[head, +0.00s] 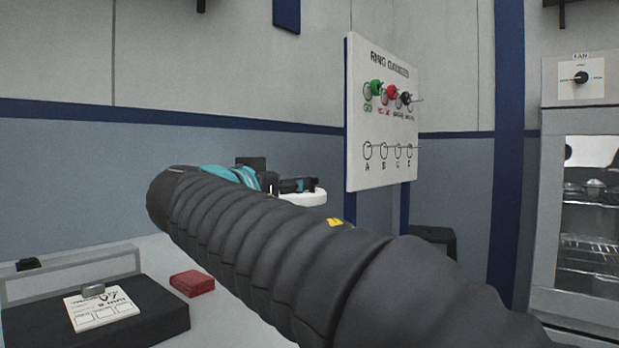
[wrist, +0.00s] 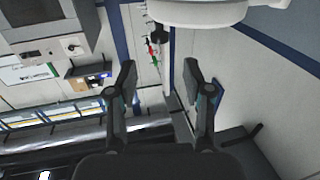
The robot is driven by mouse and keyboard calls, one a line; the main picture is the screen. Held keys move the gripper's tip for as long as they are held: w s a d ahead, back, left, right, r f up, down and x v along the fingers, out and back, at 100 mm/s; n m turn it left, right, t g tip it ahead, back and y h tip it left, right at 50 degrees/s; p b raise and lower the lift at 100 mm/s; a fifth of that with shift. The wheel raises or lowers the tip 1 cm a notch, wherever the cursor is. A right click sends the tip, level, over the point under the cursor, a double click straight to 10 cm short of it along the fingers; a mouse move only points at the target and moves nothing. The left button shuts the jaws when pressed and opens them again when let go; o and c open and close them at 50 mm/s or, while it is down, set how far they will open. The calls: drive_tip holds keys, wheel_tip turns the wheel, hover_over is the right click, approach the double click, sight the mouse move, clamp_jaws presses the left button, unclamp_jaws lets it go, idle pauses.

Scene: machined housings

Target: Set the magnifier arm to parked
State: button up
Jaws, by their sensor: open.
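The magnifier's round white head (head: 305,197) shows in the head view just beyond the end of my arm, partly hidden by it. In the wrist view a large white rounded body, which looks like the same head (wrist: 195,12), fills the top edge above my fingertips. My gripper (wrist: 160,72) is open, with its two black fingers apart and nothing between them. In the head view its teal and black parts show behind my dark arm, close to the white head. I cannot tell whether they touch. The magnifier's jointed arm and base are hidden.
A white ring gauge board (head: 382,115) with green, red and black pieces stands behind on the right. A black block with a card (head: 100,308) and a red block (head: 192,283) lie on the bench at left. A glass-front cabinet (head: 588,220) stands at far right.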

sight(312, 179)
drive_tip(key=p+x, duration=0.1)
drive_tip(key=x, duration=0.9)
clamp_jaws()
